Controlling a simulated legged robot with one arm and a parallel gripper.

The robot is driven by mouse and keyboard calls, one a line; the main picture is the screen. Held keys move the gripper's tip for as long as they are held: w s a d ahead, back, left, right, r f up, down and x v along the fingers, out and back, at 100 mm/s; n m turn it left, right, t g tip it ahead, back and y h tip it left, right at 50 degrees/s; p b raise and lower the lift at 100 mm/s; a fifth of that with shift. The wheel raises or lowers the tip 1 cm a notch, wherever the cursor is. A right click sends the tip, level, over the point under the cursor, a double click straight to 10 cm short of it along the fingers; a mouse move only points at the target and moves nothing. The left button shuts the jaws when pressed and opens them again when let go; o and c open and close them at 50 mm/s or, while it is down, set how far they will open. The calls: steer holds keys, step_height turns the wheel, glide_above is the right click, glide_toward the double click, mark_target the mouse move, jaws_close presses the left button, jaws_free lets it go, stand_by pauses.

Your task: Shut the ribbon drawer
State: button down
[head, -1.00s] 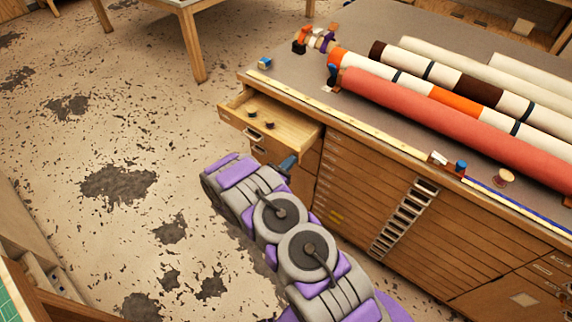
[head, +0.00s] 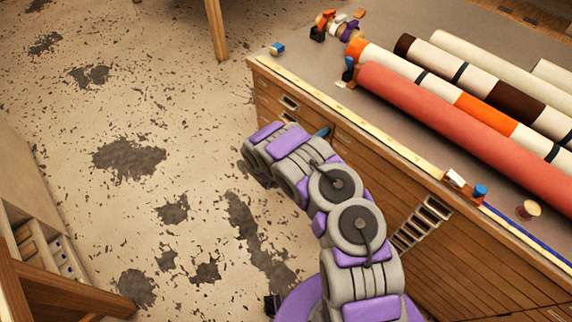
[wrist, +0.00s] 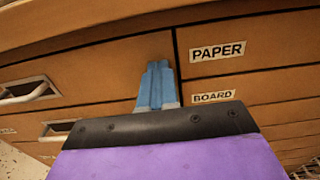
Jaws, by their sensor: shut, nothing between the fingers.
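The ribbon drawer (head: 268,88) is the top left drawer of the wooden cabinet, and its front looks flush with the cabinet face. In the wrist view its wooden front (wrist: 105,68) fills the upper left, with a metal handle (wrist: 28,93) at the left. My gripper (head: 322,131) is mostly hidden behind my arm in the head view. In the wrist view my gripper's blue fingers (wrist: 157,78) are together and empty, at the right end of that front. I cannot tell whether they touch it. No ribbon label is readable.
Drawers marked PAPER (wrist: 217,51) and BOARD (wrist: 214,97) are to the right. A shelf unit (head: 40,240) stands at the lower left. The floor left of the cabinet is clear.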

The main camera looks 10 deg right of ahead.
steer(key=shift+s+d+r, duration=0.1)
steer(key=shift+s+d, duration=0.05)
steer(key=shift+d, duration=0.2)
